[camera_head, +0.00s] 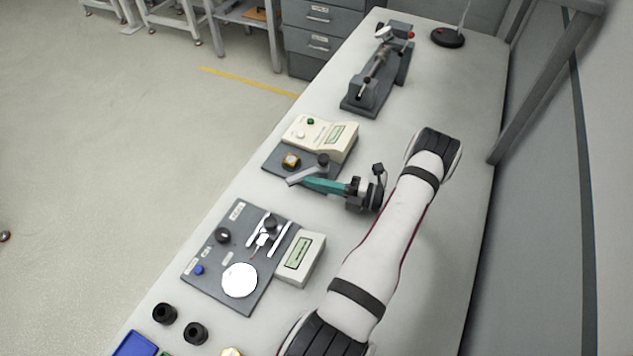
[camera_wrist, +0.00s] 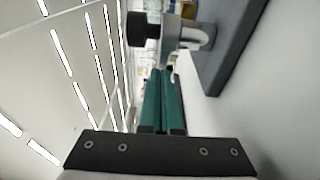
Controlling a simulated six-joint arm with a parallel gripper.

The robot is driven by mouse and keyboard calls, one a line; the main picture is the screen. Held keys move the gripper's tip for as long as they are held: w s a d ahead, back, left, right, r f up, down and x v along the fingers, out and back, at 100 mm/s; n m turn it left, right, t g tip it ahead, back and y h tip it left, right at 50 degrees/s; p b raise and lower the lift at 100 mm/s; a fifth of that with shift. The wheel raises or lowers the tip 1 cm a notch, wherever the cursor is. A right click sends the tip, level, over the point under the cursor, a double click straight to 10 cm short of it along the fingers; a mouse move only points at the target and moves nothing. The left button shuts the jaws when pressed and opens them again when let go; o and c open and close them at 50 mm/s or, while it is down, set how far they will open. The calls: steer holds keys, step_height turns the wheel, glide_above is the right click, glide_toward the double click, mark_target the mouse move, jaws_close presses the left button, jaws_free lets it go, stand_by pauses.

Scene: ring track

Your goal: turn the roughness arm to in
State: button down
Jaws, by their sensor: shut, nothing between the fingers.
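The roughness arm (camera_head: 302,176) is a light grey bar on the dark plate of the cream instrument (camera_head: 307,133) at mid-table. It runs slantwise from near a black knob (camera_head: 323,159) towards the plate's front edge. My gripper (camera_head: 307,183), with green fingers, is shut and empty beside the bar, on its near side. I cannot tell whether they touch. In the wrist view the fingertips (camera_wrist: 164,74) lie together below a grey lever-like part (camera_wrist: 185,36) and a black cylinder (camera_wrist: 137,29). Any "in" marking is too small to read.
A second plate (camera_head: 208,276) with a white disc (camera_head: 239,280) and knobs lies nearer. A grey vice-like device (camera_head: 368,85) stands farther back. Bare table lies between the two plates.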

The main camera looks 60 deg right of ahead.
mark_target(303, 174)
steer(key=shift+w+m+h, duration=0.3)
steer(key=shift+m+h, duration=0.3)
steer(key=shift+h, duration=0.3)
steer(key=m+h, duration=0.1)
steer(key=h, duration=0.1)
steer(key=w+m+h, duration=0.1)
steer(key=shift+w+a+m+h, duration=0.1)
steer(key=shift+w+m+h, duration=0.05)
steer(key=shift+m+h, duration=0.2)
steer(key=m+h, duration=0.1)
steer(key=w+m+g+h, duration=0.1)
steer(key=h, duration=0.1)
steer(key=m+h, duration=0.1)
steer(key=h, duration=0.1)
steer(key=shift+w+d+g+h, duration=0.25)
steer(key=shift+w+g, duration=0.05)
steer(key=shift+g, duration=0.1)
steer(key=shift+w+d+m+g+h, duration=0.3)
steer(key=shift+m+g+h, duration=0.2)
steer(key=shift+m+h, duration=0.3)
steer(key=shift+w+d, duration=0.4)
